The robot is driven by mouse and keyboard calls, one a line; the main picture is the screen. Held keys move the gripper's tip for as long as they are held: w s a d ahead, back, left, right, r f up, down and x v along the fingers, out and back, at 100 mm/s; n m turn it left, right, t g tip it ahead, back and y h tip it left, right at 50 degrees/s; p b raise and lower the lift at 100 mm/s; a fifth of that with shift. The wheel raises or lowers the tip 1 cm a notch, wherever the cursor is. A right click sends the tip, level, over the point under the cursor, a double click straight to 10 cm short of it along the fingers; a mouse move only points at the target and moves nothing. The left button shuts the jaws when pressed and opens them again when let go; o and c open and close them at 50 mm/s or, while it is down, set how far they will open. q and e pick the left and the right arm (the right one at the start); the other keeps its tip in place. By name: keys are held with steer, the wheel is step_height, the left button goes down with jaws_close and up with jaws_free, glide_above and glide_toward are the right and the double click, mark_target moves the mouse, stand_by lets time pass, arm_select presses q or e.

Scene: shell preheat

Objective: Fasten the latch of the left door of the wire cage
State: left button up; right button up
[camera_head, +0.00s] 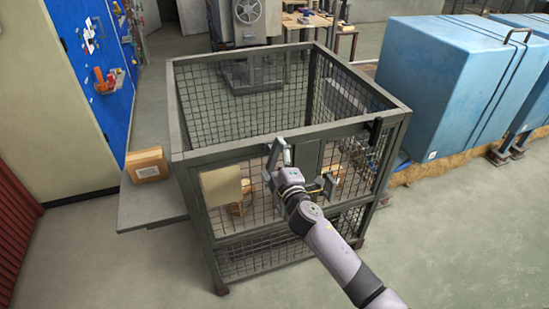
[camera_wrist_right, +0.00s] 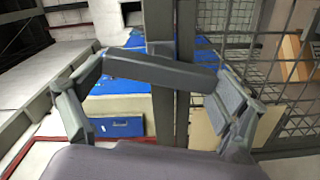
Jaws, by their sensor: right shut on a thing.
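The grey wire cage (camera_head: 292,133) stands on the floor, with its mesh front facing me. The left door (camera_head: 215,218) is the left part of that front and looks in line with the frame. My right gripper (camera_head: 277,160) is at the upper middle of the front, by the door's right edge. In the wrist view my right gripper (camera_wrist_right: 158,74) is shut on a dark grey bar (camera_wrist_right: 160,70), apparently the latch, lying across in front of upright posts (camera_wrist_right: 160,115). Its far end and catch cannot be made out. My left gripper is not in view.
A cardboard box (camera_head: 147,166) sits on a grey shelf (camera_head: 150,208) left of the cage. Big blue blocks (camera_head: 440,90) stand to the right. The floor at front right is clear.

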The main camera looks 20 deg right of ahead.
steer(key=shift+f+n, duration=0.1)
steer(key=shift+n, duration=1.4)
steer(key=o, duration=0.9)
steer(key=shift+c, duration=0.2)
steer(key=shift+s, duration=0.1)
steer(key=s, duration=1.2)
steer(key=shift+d, duration=0.2)
steer(key=shift+w, duration=0.1)
